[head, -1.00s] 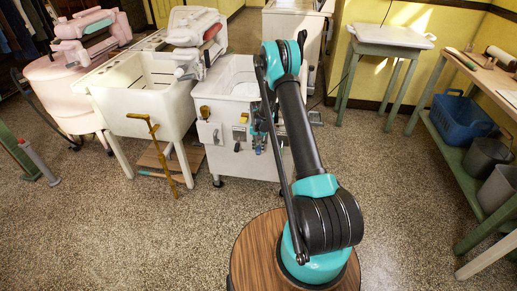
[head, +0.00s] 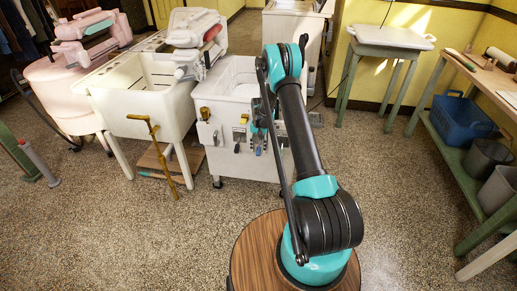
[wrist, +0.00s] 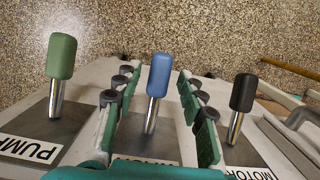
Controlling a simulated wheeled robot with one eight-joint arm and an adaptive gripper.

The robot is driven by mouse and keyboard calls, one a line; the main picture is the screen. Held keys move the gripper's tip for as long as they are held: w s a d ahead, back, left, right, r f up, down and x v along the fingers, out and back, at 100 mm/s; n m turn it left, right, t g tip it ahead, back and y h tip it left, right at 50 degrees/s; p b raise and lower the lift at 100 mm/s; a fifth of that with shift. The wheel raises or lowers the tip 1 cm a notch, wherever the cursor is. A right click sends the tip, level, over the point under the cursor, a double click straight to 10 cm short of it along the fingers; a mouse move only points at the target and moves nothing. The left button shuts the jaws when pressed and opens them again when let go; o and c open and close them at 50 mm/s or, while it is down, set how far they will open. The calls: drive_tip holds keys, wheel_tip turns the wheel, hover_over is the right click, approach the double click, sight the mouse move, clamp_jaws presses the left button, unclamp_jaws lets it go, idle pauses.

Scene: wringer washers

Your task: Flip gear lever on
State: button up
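In the wrist view, a blue-handled lever (wrist: 158,76) on a metal stem stands between the two fingers of my gripper (wrist: 155,98). The fingers are apart, one on each side, with gaps to the lever. Its label is mostly covered by my gripper, so I cannot read whether it says gear. A green-handled lever (wrist: 61,56) is on the left by a label starting "PUM". A black-handled lever (wrist: 243,93) is on the right by a "MOTOR" label. In the head view, the white washer (head: 226,100) carries the lever panel, partly hidden by my arm.
A white tub (head: 150,105) on legs stands left of the washer, with a yellow crank rod (head: 157,150) at its front. A pink washer (head: 62,92) is farther left. A green bench (head: 440,143) with a blue basket (head: 463,122) stands right. The speckled floor between is clear.

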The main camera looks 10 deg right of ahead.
sight(259, 148)
drive_tip(key=shift+w+d+r, duration=0.1)
drive_tip(key=shift+w+r, duration=0.05)
drive_tip(key=shift+r, duration=1.1)
drive_tip(key=shift+w+r, duration=0.15)
drive_tip(key=shift+r, duration=1.1)
drive_tip(key=shift+w+d+r, duration=0.1)
drive_tip(key=shift+w+r, duration=0.05)
drive_tip(key=shift+r, duration=1.1)
